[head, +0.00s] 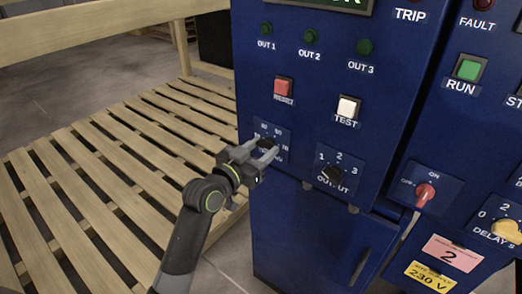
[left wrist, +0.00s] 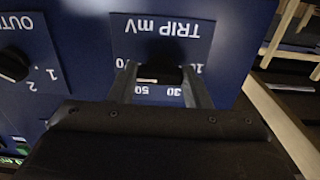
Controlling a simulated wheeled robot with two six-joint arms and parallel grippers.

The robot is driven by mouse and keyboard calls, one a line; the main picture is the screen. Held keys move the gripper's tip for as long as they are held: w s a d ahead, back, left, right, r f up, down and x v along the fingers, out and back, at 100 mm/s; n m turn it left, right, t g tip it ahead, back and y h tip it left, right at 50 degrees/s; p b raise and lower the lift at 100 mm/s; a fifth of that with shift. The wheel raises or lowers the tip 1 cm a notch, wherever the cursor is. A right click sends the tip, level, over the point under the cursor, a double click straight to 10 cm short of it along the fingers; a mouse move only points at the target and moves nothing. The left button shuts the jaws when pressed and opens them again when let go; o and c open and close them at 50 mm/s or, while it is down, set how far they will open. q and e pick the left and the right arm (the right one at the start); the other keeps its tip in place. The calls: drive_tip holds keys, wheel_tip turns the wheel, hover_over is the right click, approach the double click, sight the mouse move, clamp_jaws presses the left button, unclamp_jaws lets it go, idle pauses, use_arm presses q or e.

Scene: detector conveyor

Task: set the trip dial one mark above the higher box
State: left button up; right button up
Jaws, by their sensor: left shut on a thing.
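The trip dial is a dark knob (head: 265,143) on a blue plate low on the left of the cabinet front. In the left wrist view the knob (left wrist: 162,74) shows upside down under the words TRIP mV. My left gripper (left wrist: 158,80) has one finger on each side of the knob and is shut on it. A pale mark on the knob faces the printed 50 and 30 side, but the fingers hide part of the scale, so I cannot tell the exact setting. In the head view the gripper (head: 264,151) covers part of the plate. No boxes show. My right gripper is not in view.
The OUTPUT dial (head: 333,173) is just right of the trip dial. Above are a red button (head: 283,87) and the white TEST button (head: 347,109). A second blue cabinet with a green RUN button (head: 467,69) stands right. A slatted wooden pallet (head: 120,150) lies left.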

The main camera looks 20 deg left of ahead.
use_arm(q)
drive_tip(key=shift+f, duration=0.2)
drive_tip(key=o, duration=1)
drive_tip(key=shift+r, duration=0.1)
drive_tip(key=shift+s, duration=0.1)
drive_tip(key=v, duration=1.7)
drive_tip(key=shift+s+a+r+b, duration=0.1)
drive_tip(key=shift+s+b, duration=0.05)
drive_tip(key=shift+b, duration=0.2)
